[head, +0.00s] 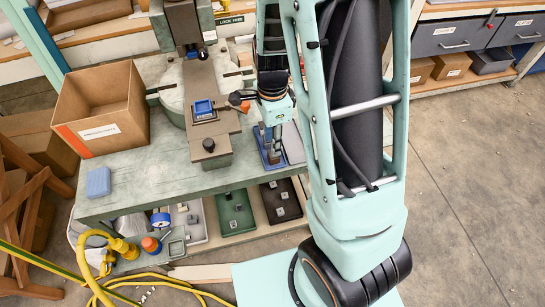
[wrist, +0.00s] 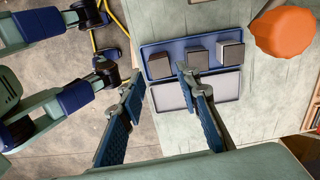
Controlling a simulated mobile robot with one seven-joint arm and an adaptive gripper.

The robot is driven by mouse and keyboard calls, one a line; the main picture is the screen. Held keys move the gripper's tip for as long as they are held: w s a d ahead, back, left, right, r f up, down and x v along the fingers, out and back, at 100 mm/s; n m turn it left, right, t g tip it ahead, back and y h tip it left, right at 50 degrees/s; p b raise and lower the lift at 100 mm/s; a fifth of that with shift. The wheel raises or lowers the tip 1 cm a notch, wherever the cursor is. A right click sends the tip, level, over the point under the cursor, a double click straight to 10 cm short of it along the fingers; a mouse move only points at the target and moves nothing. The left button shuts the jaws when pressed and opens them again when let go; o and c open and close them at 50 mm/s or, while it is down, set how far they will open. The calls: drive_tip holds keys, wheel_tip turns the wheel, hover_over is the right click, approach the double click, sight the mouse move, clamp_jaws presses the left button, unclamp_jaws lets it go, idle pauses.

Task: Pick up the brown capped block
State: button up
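A blue tray (wrist: 147,52) lies on the bench in the wrist view, with three small metal-grey blocks in its upper row. The left block (wrist: 160,65) looks brownish grey, the middle block (wrist: 197,58) has a dark brownish side, and the right block (wrist: 230,54) has a dark brownish top. I cannot tell for certain which is the brown capped block. My gripper (wrist: 160,76) is open and empty, its fingers above the tray's left part. In the head view my gripper (head: 271,138) points down over the tray (head: 266,160), and hides the blocks there.
The fly press (head: 200,85) stands left of my gripper, with an orange knob (wrist: 283,32) close to the tray's right. Trays of small parts, including a green one (head: 235,212), sit below.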

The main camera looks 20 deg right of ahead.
drive_tip(key=shift+d+f, duration=0.2)
drive_tip(key=shift+f, duration=2.8)
drive_tip(key=shift+c, duration=0.4)
drive_tip(key=c, duration=0.7)
drive_tip(key=shift+o, duration=0.2)
drive_tip(key=shift+r, duration=0.1)
